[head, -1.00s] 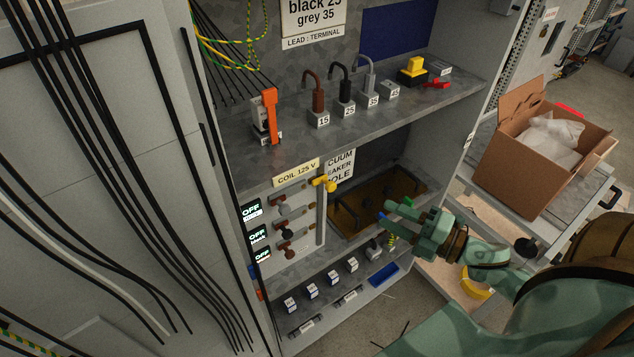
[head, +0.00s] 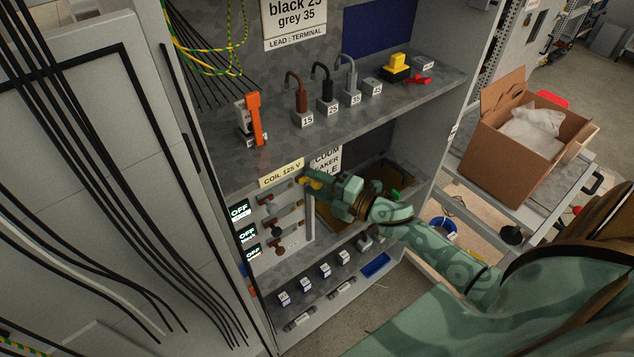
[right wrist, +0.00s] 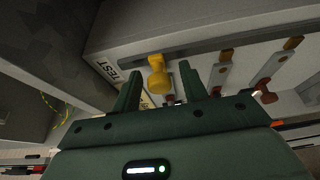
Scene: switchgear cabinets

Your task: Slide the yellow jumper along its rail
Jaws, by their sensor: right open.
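The yellow jumper (head: 304,182) is at the top of a pale upright rail (head: 310,222) on the coil panel, partly hidden by my right gripper (head: 312,180) in the head view. In the right wrist view the jumper (right wrist: 157,77) stands out as a yellow knob beside a dark slot. My right gripper's two green fingers (right wrist: 160,75) are apart, one on each side of the jumper. I see no clear contact between fingers and knob. My left gripper is in neither view.
Brown-handled levers (head: 278,226) and OFF displays (head: 240,209) are left of the rail. The shelf (head: 370,115) above holds numbered leads and an orange-handled device (head: 254,118). A blue tray (head: 376,265) lies below. A cardboard box (head: 490,135) stands on a cart at right.

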